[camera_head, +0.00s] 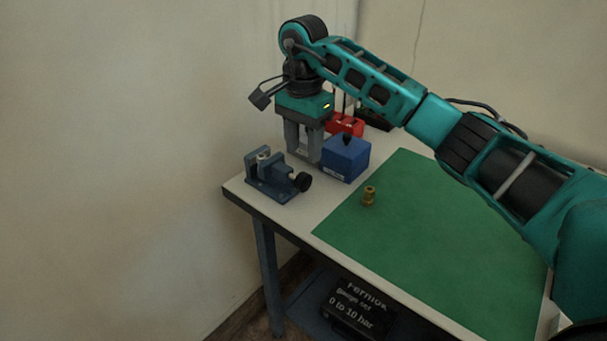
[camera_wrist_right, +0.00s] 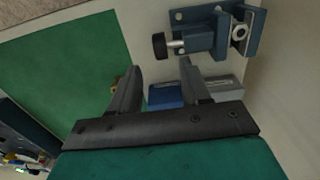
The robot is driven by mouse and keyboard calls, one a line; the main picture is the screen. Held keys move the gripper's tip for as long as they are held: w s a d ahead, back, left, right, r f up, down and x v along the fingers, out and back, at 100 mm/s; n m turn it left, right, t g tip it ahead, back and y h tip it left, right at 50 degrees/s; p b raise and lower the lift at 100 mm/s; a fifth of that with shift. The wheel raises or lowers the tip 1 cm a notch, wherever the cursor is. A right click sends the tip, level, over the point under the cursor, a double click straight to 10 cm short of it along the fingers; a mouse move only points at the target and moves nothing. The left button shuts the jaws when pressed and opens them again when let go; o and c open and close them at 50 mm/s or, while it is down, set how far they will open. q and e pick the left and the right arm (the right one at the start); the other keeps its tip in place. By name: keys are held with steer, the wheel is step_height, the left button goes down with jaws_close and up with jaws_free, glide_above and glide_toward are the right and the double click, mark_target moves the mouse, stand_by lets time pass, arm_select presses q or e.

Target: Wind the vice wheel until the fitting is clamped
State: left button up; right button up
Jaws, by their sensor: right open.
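The blue-grey vice (camera_head: 270,184) stands at the table's left corner, with its black wheel (camera_head: 303,182) facing right. In the right wrist view the vice (camera_wrist_right: 201,39) and wheel (camera_wrist_right: 159,46) lie beyond the fingertips. A pale, ring-like fitting (camera_wrist_right: 239,33) sits at the vice jaws; I cannot tell whether both jaws touch it. A brass fitting (camera_head: 369,197) stands on the green mat, partly hidden by a finger in the wrist view. My right gripper (camera_head: 304,157) points down behind the vice, open and empty, apart from the wheel. My left gripper is out of view.
A blue block (camera_head: 346,158) with a black knob stands close right of my right gripper. A red item (camera_head: 345,125) is behind it. The green mat (camera_head: 430,235) is mostly clear. A black case (camera_head: 355,308) lies below the tabletop. A wall is close on the left.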

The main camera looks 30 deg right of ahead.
mark_target(304, 174)
step_height(304, 174, down, 8)
steer(key=shift+r, duration=0.15)
steer(key=shift+c, duration=0.3)
jaws_close()
